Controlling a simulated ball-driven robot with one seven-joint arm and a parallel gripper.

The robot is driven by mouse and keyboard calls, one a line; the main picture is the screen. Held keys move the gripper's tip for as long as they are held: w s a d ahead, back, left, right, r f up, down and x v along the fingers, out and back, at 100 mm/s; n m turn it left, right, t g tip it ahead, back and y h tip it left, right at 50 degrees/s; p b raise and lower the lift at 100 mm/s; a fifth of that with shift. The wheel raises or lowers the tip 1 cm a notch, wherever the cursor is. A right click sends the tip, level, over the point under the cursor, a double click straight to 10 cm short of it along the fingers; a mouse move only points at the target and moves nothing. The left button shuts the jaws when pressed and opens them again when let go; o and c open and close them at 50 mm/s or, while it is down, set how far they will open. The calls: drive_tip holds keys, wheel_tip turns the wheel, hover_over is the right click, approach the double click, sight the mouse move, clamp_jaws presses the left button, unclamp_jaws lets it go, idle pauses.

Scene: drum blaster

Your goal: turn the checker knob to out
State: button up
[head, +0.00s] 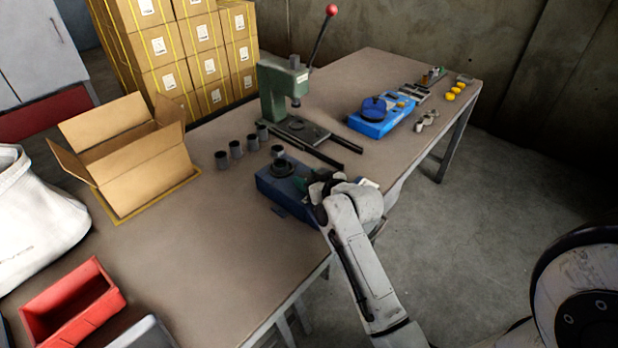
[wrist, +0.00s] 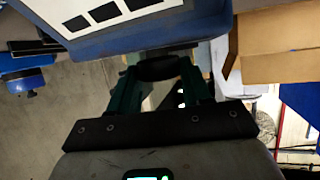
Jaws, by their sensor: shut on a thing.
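The checker, a dark blue box (head: 276,183) with a round dark piece on top, stands near the table's front edge in the head view. In the wrist view its blue side (wrist: 165,32) with a pale label fills the top. My gripper (head: 322,184) is at the checker's right side in the head view, its fingertips largely hidden by my wrist. In the wrist view my gripper (wrist: 157,78) has its green fingers either side of a dark rounded knob (wrist: 158,67), shut on it. The knob's setting cannot be read.
A green press (head: 280,95) with a red-balled lever stands behind the checker, with several grey cups (head: 236,149) to its left. Another blue device (head: 370,122) is further right. An open carton (head: 150,172) and a red bin (head: 72,308) are on the left.

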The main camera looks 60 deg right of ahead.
drive_tip(key=n+y, duration=0.1)
drive_tip(key=n+t+y+b, duration=0.1)
drive_tip(key=shift+d+n+y, duration=0.25)
drive_tip(key=shift+n+y, duration=0.05)
drive_tip(key=shift+y, duration=0.1)
drive_tip(key=n+y+b, duration=0.3)
drive_tip(key=y, duration=0.1)
drive_tip(key=shift+d+f+n+t, duration=0.1)
drive_tip(key=shift+d+n+t, duration=0.15)
drive_tip(key=shift+n+t, duration=0.05)
drive_tip(key=n+y+b, duration=0.1)
drive_tip(key=n+y, duration=0.1)
drive_tip(key=n+g+y+b, duration=0.1)
drive_tip(key=y+b, duration=0.1)
drive_tip(key=n+g+y+b, duration=0.1)
drive_tip(key=n+y, duration=0.1)
drive_tip(key=shift+d+n+y+b, duration=0.25)
drive_tip(key=shift+n+y+b, duration=0.05)
drive_tip(key=o, duration=1.1)
drive_tip(key=shift+c, duration=0.2)
drive_tip(key=p+v, duration=0.1)
drive_tip(key=v, duration=0.9)
drive_tip(key=shift+s+d+r, duration=0.2)
drive_tip(key=shift+d+r, duration=0.05)
drive_tip(key=shift+d, duration=0.05)
